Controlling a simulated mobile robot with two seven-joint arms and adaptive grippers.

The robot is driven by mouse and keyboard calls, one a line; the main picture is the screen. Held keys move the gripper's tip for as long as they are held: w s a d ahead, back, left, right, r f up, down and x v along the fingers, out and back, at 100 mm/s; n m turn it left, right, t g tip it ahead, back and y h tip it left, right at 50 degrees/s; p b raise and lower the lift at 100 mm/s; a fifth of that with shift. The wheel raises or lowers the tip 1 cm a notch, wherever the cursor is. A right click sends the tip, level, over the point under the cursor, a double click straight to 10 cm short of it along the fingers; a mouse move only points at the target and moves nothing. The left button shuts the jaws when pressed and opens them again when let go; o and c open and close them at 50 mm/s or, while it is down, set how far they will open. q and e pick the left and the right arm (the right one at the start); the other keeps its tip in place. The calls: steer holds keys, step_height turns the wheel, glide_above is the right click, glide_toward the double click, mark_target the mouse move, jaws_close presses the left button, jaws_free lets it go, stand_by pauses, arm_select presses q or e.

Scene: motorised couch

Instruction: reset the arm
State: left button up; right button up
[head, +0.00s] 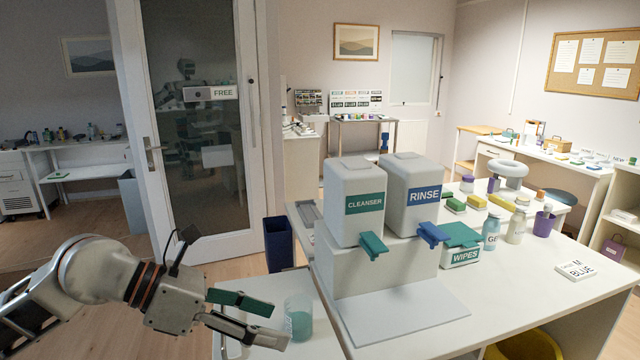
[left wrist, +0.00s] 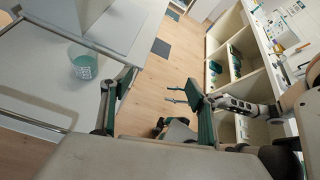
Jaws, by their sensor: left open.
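My left gripper (head: 278,325) comes in from the left at the front of the white table, its two teal-padded fingers spread apart. A clear cup (head: 298,315) with teal contents stands on the table close by the fingertips; I cannot tell whether they touch. In the left wrist view, the cup (left wrist: 83,66) stands upright on the tabletop to the left of the two fingers, outside the gap. The space between the fingers (left wrist: 158,98) is empty. A grey jointed part with prongs behind the right finger looks like my other arm, but its jaws are unclear. My right gripper does not show in the head view.
The cleanser dispenser (head: 358,205) and rinse dispenser (head: 411,196) stand behind and right of the cup, above a bare white tray (head: 400,308). A wipes box (head: 462,244) and several bottles stand further right. A dark blue bin (head: 279,244) is on the floor behind the table.

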arm_select(q)
steer(key=s+d+r+n+t+h, duration=0.2)
steer(key=s+d+r+n+h, duration=0.15)
steer(key=d+r+h, duration=0.4)
steer(key=w+a+r+n+t, duration=0.55)
steer(key=a+n+t, duration=0.25)
steer(key=n+t, duration=0.45)
steer(key=w+a+f+n+t+y, duration=0.2)
steer(key=a+f+n+y, duration=1.5)
steer(key=a+n+y, duration=0.3)
steer(key=s+a+f+n+g+y, duration=0.1)
steer(key=s+a+f+n+g, duration=0.2)
steer(key=s+f, duration=0.45)
steer(key=s+a+f+g+y, duration=0.1)
steer(key=s+a+f+g, duration=0.1)
steer(key=s+f+g, duration=0.55)
steer(key=s+a+f+n+g+y, duration=0.25)
steer(key=s+f, duration=0.25)
steer(key=f, duration=0.4)
steer(key=w+d+f+n+t+h, duration=0.2)
steer(key=d+f+t+h, duration=0.2)
steer(key=d+f+h, duration=0.4)
steer(key=d+f, duration=0.5)
steer(key=d, duration=0.3)
steer(key=shift+w+f+t, duration=0.3)
steer(key=shift+w+t, duration=0.05)
